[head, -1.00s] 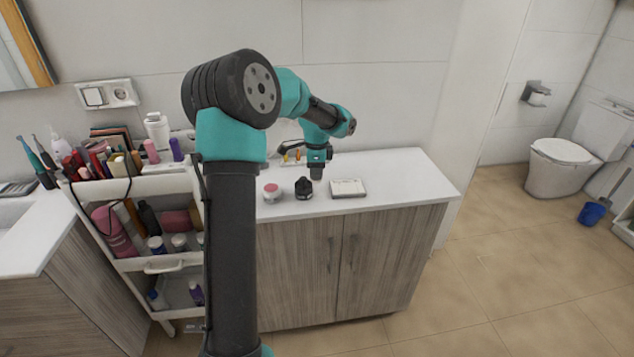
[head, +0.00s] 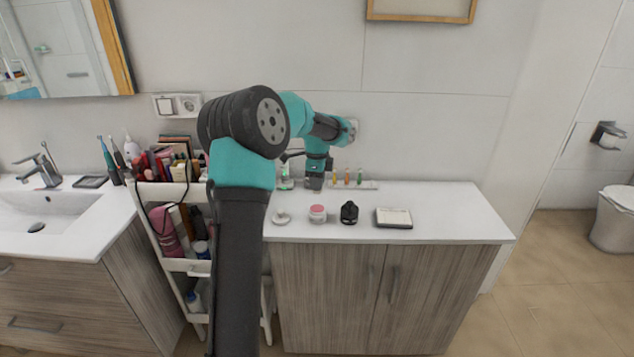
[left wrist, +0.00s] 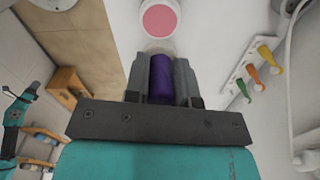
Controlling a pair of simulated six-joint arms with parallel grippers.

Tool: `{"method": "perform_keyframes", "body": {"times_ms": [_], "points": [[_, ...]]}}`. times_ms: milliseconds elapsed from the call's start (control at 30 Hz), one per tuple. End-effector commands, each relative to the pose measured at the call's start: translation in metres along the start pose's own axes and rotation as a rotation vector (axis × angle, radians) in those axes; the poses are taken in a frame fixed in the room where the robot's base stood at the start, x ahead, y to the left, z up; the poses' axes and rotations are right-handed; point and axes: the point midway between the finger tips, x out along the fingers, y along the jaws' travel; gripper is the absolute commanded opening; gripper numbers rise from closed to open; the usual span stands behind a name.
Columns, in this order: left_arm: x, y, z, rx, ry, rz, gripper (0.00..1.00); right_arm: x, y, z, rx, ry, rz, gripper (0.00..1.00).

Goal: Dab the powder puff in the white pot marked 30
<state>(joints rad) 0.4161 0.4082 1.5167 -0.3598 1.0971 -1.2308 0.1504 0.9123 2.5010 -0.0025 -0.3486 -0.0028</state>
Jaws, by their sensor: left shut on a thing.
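A white pot with a pink top or filling (head: 317,213) stands on the counter; it also shows in the left wrist view (left wrist: 158,20). No number can be read on it. My left gripper (head: 314,184) is above the counter, behind the pot in the head view. In the left wrist view, my left gripper (left wrist: 160,75) is shut on a purple cylindrical thing (left wrist: 160,80), with a pale end towards the pot. It may be the powder puff's handle; I cannot tell whether it touches the pot. My right gripper is not in view.
A small white piece (head: 281,218) is left of the pot; a black item (head: 349,212) and a flat pale box (head: 394,218) are right. A rack with coloured pieces (left wrist: 250,70) stands by the wall. A crowded cart (head: 177,264) is at left. The counter's right end is clear.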

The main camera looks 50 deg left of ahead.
Motion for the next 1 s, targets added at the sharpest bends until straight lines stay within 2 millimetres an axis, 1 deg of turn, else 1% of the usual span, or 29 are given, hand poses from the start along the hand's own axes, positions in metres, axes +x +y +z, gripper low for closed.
{"method": "perform_keyframes", "body": {"times_ms": [167,500,700,833,1000], "points": [[0.009,0.0,0.0,0.0,-0.001,0.003,0.0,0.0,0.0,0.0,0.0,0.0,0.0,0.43],[0.039,0.001,0.0,0.0,-0.001,0.003,0.0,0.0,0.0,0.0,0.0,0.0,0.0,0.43],[0.053,0.0,0.0,-0.001,-0.001,0.001,0.0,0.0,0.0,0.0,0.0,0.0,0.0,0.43],[0.058,0.0,0.0,-0.001,0.0,0.0,0.0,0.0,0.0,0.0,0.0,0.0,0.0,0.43],[0.059,0.0,0.0,-0.001,0.0,0.0,0.0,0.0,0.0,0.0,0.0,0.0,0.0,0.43]]}}
